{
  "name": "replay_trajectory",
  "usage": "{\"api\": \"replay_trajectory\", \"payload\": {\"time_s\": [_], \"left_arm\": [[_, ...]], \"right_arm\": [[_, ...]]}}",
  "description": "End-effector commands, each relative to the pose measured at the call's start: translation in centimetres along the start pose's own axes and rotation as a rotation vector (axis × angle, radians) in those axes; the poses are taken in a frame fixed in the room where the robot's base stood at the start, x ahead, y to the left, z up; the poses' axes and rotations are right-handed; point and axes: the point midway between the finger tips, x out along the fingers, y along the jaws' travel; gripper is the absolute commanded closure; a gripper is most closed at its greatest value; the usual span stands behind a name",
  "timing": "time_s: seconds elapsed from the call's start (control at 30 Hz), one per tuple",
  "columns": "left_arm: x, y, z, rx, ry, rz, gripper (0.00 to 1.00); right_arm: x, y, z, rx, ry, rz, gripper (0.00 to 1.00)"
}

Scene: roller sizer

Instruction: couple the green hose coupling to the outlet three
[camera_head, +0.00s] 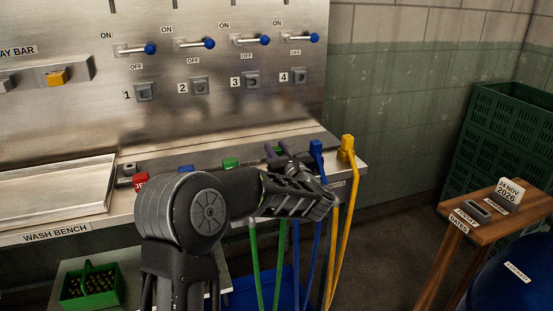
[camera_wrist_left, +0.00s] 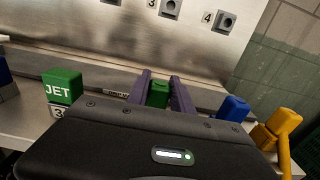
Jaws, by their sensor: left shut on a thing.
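The green hose coupling (camera_wrist_left: 158,94) sits between the two purple fingers of my left gripper (camera_wrist_left: 160,90), which is shut on it. In the head view my left gripper (camera_head: 277,151) is over the back of the bench, and my wrist hides most of the coupling. My right gripper is not in view.
A blue coupling (camera_head: 316,148) and a yellow coupling (camera_head: 347,144) stand to the right of my gripper. A green JET block (camera_wrist_left: 62,87) stands to its left. Outlet four (camera_head: 300,76) is to the right of outlet three. Blue-knobbed levers (camera_head: 264,40) are above the outlets.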

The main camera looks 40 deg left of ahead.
Motion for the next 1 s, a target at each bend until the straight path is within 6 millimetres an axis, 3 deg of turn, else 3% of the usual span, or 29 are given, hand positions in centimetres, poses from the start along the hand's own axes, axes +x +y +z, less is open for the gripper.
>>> {"api": "replay_trajectory", "payload": {"time_s": [0.1, 0.57, 0.77, 1.0], "left_arm": [[0.0, 0.0, 0.0, 0.000, 0.000, 0.000, 1.00], [0.0, 0.0, 0.3, -0.002, -0.001, 0.000, 1.00], [0.0, 0.0, 2.8, -0.004, -0.004, 0.000, 1.00], [0.0, 0.0, 7.5, -0.004, -0.004, 0.001, 1.00]], "right_arm": [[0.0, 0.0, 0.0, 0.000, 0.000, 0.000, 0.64], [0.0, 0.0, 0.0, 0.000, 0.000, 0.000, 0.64], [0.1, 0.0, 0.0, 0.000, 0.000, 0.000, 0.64], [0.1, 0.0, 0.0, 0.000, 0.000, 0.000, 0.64]]}}
